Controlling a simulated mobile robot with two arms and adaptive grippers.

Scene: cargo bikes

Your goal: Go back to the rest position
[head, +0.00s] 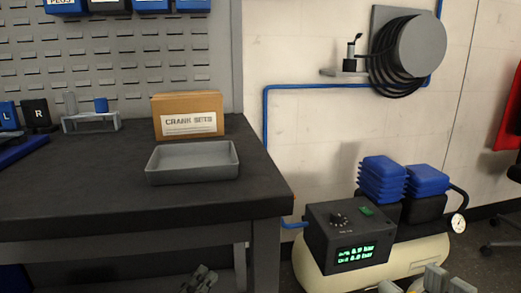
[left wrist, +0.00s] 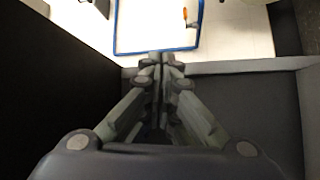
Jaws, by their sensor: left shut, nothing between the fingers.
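My left gripper (head: 200,279) shows small and dark at the bottom edge of the head view, low in front of the workbench (head: 110,195). In the left wrist view my left gripper (left wrist: 161,68) has its two fingers together, with no object between them. It is clear of the bench top.
A grey tray (head: 192,172) and a crank sets box (head: 188,108) stand on the bench. A compressor (head: 347,245) with a gauge stands on the floor at the right. Unclear grey pieces (head: 436,278) show at the bottom right. The wrist view has dark panels (left wrist: 50,75) around the gripper.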

